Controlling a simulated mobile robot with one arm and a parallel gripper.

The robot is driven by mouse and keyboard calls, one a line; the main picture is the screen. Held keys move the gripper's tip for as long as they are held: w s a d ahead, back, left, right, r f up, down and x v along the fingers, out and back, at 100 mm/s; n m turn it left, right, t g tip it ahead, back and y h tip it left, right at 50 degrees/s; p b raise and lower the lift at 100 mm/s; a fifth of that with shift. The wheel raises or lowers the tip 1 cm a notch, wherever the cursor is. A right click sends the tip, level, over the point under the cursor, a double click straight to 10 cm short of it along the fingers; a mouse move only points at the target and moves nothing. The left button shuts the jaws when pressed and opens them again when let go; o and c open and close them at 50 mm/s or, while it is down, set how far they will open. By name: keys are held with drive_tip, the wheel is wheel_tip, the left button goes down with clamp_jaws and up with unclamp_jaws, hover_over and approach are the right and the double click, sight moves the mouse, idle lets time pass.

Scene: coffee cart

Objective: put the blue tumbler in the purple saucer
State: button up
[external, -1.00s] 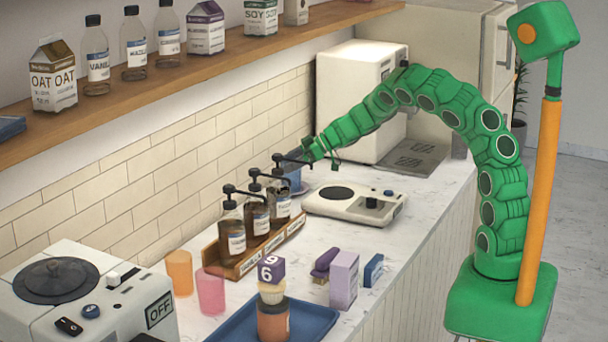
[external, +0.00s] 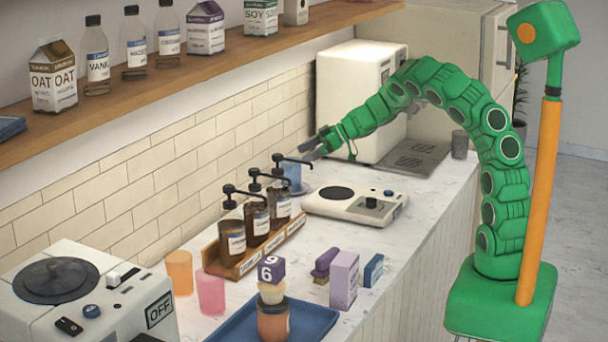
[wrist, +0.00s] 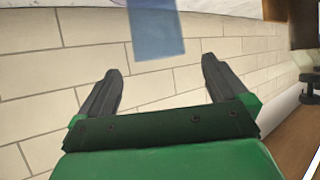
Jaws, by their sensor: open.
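The blue tumbler (external: 293,174) stands at the far end of the counter, behind the pump bottles, which hide part of it. It appears to stand upright on a pale purple saucer, whose rim (external: 304,190) shows at its right. In the wrist view the tumbler (wrist: 156,30) is at the top, beyond the fingertips and cut by the frame edge. My gripper (external: 309,150) is open and empty, just above and beside the tumbler. In the wrist view its two fingers (wrist: 161,72) are wide apart with only wall tiles between them.
Pump bottles (external: 256,218) in a wooden rack stand close in front of the tumbler. A white scale-like device (external: 352,205) is to the right, and a white machine (external: 350,90) stands behind. A blue tray (external: 235,328), pink cup (external: 210,293) and orange cup (external: 179,272) are nearer the camera.

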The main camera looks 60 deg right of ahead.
drive_tip(key=shift+v, duration=2.9)
